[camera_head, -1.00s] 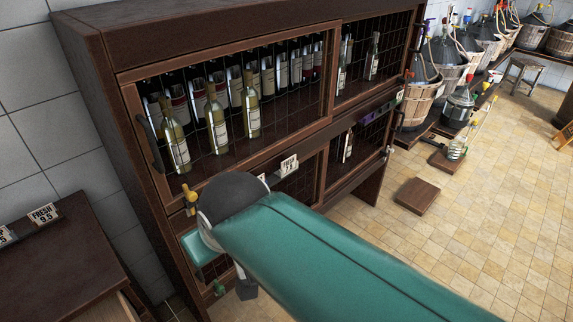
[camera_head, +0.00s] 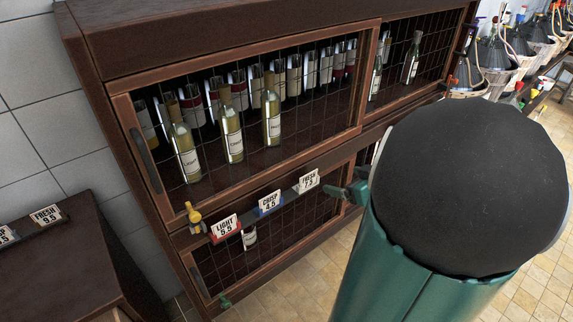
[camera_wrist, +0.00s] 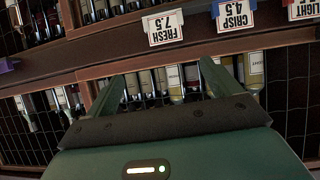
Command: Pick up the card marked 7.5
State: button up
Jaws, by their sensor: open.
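The white card marked FRESH 7.5 (camera_head: 308,181) stands on the ledge between the cabinet's upper and lower doors, at the right end of a row of three cards. In the wrist view the same card (camera_wrist: 163,28) appears upside down, beyond my fingertips and roughly centred between them. My gripper (camera_wrist: 160,74) is open and empty, with its two green fingers spread apart. In the head view my gripper (camera_head: 343,193) is just right of the card, apart from it, and partly hidden by my arm.
The CRISP 4.5 card (camera_head: 270,202) and LIGHT 5.5 card (camera_head: 224,228) stand left of it on the same ledge. A yellow tap-like object (camera_head: 194,216) is at the ledge's left end. The wooden cabinet (camera_head: 230,42) holds bottles behind mesh doors. A dark counter (camera_head: 62,272) stands at left.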

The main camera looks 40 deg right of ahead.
send_near(309, 177)
jog(key=x, duration=0.8)
jog(key=shift+s, duration=0.1)
jog(key=shift+c, duration=0.4)
jog(key=c, duration=1)
